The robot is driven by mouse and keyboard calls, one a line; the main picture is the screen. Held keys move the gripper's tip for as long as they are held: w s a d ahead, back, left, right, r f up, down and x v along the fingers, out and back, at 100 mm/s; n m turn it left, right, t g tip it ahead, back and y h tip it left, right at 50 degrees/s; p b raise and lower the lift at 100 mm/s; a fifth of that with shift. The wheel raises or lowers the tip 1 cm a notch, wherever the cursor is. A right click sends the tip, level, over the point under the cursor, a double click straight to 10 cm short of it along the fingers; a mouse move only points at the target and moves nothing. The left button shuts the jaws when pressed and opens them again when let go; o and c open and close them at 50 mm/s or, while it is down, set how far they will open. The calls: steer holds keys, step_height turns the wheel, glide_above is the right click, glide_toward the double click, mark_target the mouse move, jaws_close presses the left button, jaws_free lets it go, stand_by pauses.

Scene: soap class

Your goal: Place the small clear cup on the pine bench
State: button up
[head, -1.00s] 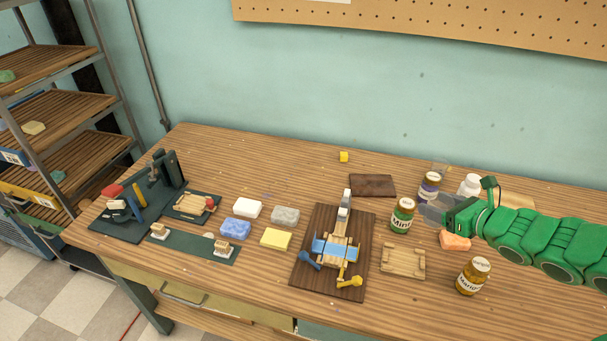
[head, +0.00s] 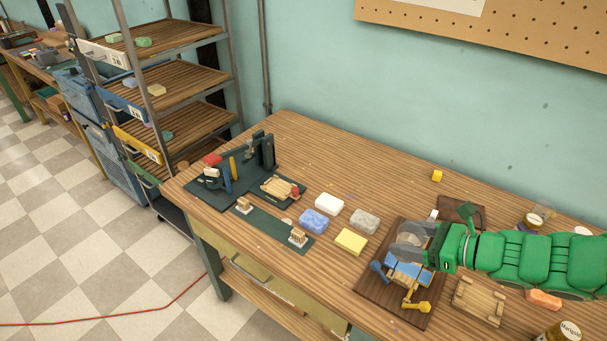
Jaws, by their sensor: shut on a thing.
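My gripper (head: 408,245) is at the right, above the dark brown board with the blue-banded device. It is shut on a pale, see-through thing that looks like the small clear cup (head: 410,231); its outline blends with the grey fingers, so its tilt is hard to tell. The wooden workbench (head: 330,150) lies below my gripper. Another wood-topped bench (head: 30,62) stands far off at the upper left, with small items on it. I cannot tell which of the two is the pine bench.
A slatted rack (head: 165,85) stands left of the workbench. The workbench holds white (head: 330,202), blue (head: 314,222), grey (head: 364,221) and yellow (head: 351,242) soap bars, a dark green press (head: 262,150) and jars at the right. Checkered floor (head: 90,230) is open at left, crossed by a red cable (head: 130,318).

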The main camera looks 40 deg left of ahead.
steer(key=s+a+n+g+h, duration=0.1)
steer(key=s+a+n+g, duration=0.4)
steer(key=s+a, duration=0.45)
steer(key=shift+w+a+f, duration=1.25)
steer(key=shift+w+f, duration=0.1)
steer(key=shift+f, duration=0.3)
steer(key=shift+w+a+f, duration=1.25)
steer(key=shift+w+f, duration=0.15)
steer(key=shift+f, duration=0.25)
steer(key=shift+w+a+f, duration=1.25)
steer(key=shift+w+f, duration=0.1)
steer(key=shift+f, duration=0.3)
steer(key=shift+w+a+f+g, duration=0.15)
steer(key=shift+f+g, duration=0.15)
steer(key=shift+f, duration=1.45)
steer(key=shift+f, duration=0.1)
steer(key=o, duration=1.1)
